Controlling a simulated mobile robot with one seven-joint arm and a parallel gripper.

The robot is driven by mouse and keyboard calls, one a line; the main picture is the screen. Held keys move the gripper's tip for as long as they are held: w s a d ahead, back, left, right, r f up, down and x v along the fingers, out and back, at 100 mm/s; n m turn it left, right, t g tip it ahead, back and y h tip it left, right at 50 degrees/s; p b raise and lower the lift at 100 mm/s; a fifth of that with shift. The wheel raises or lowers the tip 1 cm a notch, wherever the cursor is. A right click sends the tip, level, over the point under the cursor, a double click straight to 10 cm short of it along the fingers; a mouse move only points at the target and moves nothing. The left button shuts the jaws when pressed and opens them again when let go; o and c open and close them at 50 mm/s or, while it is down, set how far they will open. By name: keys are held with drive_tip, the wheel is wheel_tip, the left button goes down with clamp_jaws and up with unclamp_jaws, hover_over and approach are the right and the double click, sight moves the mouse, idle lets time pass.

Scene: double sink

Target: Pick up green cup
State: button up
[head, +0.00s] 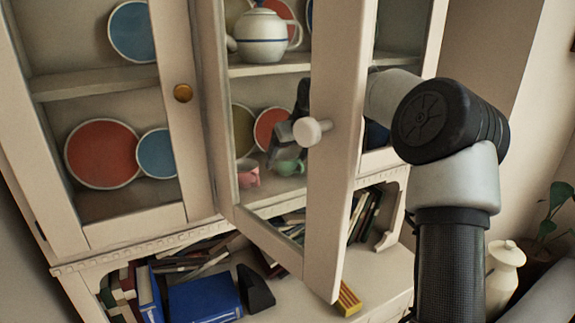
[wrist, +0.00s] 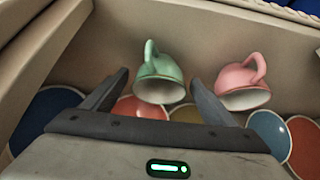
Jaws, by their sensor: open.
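The green cup (head: 289,167) sits on the lower shelf of the open cabinet, partly behind the door frame and my gripper in the head view. In the wrist view the green cup (wrist: 160,82) lies between my two fingers, its handle toward the top of the picture. My gripper (wrist: 157,80) is open, with one finger on each side of the cup. No finger clearly touches it. In the head view my gripper (head: 278,150) shows dark behind the door, just above the cup. The pink cup (wrist: 243,84) is to the right of my right finger.
The pink cup also shows in the head view (head: 248,177). The open cabinet door (head: 333,150) with its white knob (head: 308,131) stands beside my arm. Plates (head: 270,128) stand behind the cups. A teapot (head: 262,40) is on the shelf above. Books (head: 205,298) lie below.

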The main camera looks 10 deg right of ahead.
drive_tip(key=c, duration=1.1)
drive_tip(key=shift+r, duration=0.1)
